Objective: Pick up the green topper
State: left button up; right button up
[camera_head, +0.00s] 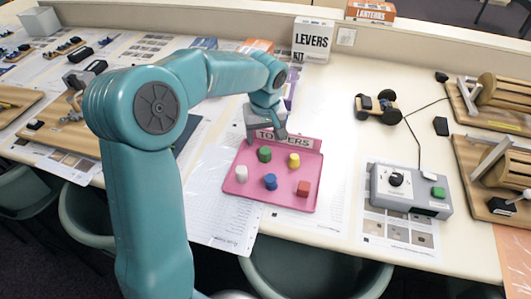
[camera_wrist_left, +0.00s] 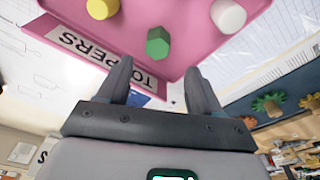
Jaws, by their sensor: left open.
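The green topper (camera_head: 264,154) stands on the pink toppers tray (camera_head: 236,187), near its back edge. In the left wrist view the green topper (camera_wrist_left: 157,44) shows as a short green peg on the pink tray (camera_wrist_left: 187,15), ahead of the fingertips and between their lines. My left gripper (camera_head: 266,138) is over the tray's back edge by the sign; in the wrist view its two fingers (camera_wrist_left: 158,75) are apart with nothing between them. My right gripper is not in view.
A white topper (camera_head: 241,174), blue topper (camera_head: 270,181), yellow topper (camera_head: 294,160) and red topper (camera_head: 303,188) share the tray. The sign (camera_head: 288,141) stands at its back. A grey control box (camera_head: 411,190) and a small wheeled car (camera_head: 379,106) are to the right.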

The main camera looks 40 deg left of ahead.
aim_at(265, 150)
pick_arm(q)
notch_tip(265, 150, down, 2)
jog(key=shift+s+d, duration=0.15)
jog(key=f, duration=0.3)
jog(key=f+p, duration=0.1)
jog(key=shift+w+f, duration=0.35)
jog(key=shift+f, duration=0.05)
jog(key=c, duration=1.1)
